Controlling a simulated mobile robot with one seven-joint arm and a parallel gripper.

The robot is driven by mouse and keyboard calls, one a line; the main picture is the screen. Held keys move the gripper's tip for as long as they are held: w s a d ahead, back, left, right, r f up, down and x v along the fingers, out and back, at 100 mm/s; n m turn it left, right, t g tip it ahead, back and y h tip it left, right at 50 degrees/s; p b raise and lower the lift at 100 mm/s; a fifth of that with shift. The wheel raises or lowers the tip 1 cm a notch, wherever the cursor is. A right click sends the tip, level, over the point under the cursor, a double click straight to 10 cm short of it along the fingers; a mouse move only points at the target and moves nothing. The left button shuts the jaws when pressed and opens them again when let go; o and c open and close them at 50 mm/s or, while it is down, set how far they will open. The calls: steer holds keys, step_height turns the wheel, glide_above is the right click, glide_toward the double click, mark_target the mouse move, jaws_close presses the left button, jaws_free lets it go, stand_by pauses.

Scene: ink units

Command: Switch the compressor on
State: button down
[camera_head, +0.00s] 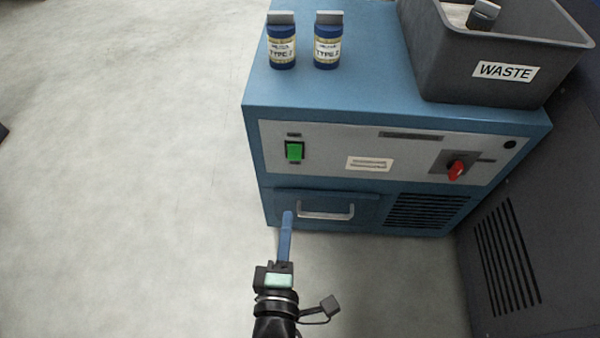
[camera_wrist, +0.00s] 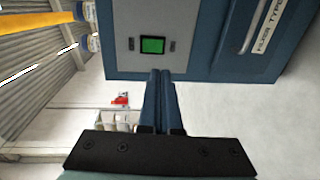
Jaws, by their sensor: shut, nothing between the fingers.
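The compressor (camera_head: 400,209) is a blue cabinet with a light grey control strip across its front. A green rocker switch (camera_head: 294,151) sits at the left of that strip; it also shows in the wrist view (camera_wrist: 152,45), just beyond my fingertips. I cannot tell the switch's position. A red rotary knob (camera_head: 456,171) is at the right of the strip. My gripper (camera_head: 288,214) is shut and empty, in front of the cabinet's lower left, below the green switch in the head view. Its two blue fingers lie together in the wrist view (camera_wrist: 158,73).
A drawer with a pale handle (camera_head: 325,211) is below the strip, close to my fingertips. Two blue bottles (camera_head: 282,48) (camera_head: 327,48) and a grey WASTE bin (camera_head: 450,65) stand on top. A dark unit (camera_head: 505,260) stands at right.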

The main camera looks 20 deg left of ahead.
mark_target(295, 159)
stand_by(0.3)
steer(key=b+x, duration=0.3)
steer(key=x, duration=0.3)
steer(key=b+x, duration=0.4)
steer(key=x, duration=0.3)
steer(key=shift+f, duration=0.25)
steer(key=shift+w+a+r, duration=0.1)
steer(key=shift+w+a, duration=0.05)
steer(key=shift+w, duration=0.3)
steer(key=shift+w, duration=0.15)
